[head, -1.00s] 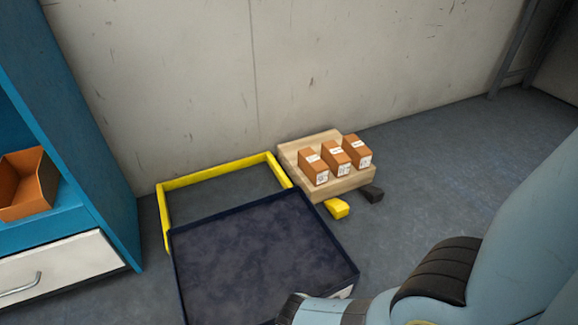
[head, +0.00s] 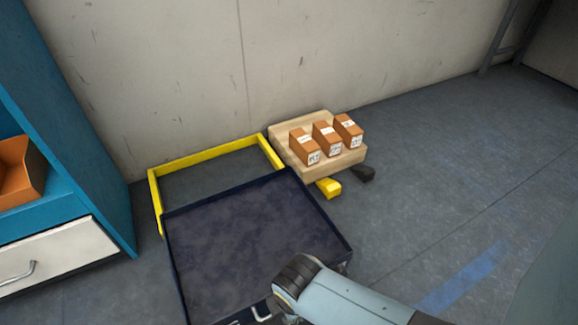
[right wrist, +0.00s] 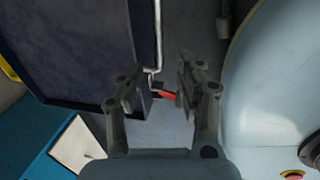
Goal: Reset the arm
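My right arm (head: 345,302) reaches in from the lower right of the head view, over the near right part of the dark cart. Its gripper is mostly cut off by the bottom edge there. In the right wrist view my right gripper (right wrist: 158,88) has its two fingers spread apart with nothing held between them. A metal handle (right wrist: 157,45) of the cart and a small red piece (right wrist: 166,95) show beyond the fingers; I cannot tell the distance. My left gripper is in neither view.
The dark flat cart (head: 245,240) has a yellow frame (head: 205,156) behind it. A wooden pallet (head: 320,165) carries three orange boxes (head: 327,139). A blue cabinet (head: 70,140) with a white drawer (head: 60,255) stands left. Floor at right is clear.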

